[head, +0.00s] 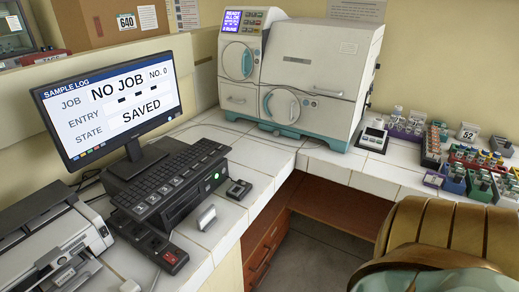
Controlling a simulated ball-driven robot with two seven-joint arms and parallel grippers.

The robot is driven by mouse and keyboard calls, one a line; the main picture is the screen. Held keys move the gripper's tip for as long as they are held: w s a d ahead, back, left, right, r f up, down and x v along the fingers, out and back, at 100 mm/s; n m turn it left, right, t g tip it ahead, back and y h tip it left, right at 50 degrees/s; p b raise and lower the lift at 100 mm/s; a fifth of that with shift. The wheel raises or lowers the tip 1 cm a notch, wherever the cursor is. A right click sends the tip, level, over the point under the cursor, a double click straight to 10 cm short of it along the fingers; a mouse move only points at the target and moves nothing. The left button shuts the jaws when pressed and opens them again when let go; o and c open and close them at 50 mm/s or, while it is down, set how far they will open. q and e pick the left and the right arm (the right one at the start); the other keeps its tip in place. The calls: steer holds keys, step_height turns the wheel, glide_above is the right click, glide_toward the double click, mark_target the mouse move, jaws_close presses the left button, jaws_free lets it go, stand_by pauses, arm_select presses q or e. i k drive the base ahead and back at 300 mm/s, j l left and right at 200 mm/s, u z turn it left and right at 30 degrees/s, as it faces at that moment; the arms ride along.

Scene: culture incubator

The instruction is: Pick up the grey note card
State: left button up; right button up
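A small light-grey piece (206,218) stands on the white tiled counter, in front of the black box under the keyboard. It may be the grey note card, but it is too small to tell, and no writing on it can be read. Neither of my grippers can be made out in the head view.
A monitor (115,99) reading "NO JOB" stands at the left with a keyboard (170,179) beside it. A red-and-black device (149,242) and a small black device (239,189) flank the grey piece. A printer (45,240) fills the lower left. Racks (432,146) stand at the right.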

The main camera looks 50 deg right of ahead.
mark_target(207, 219)
steer(key=z, duration=1.1)
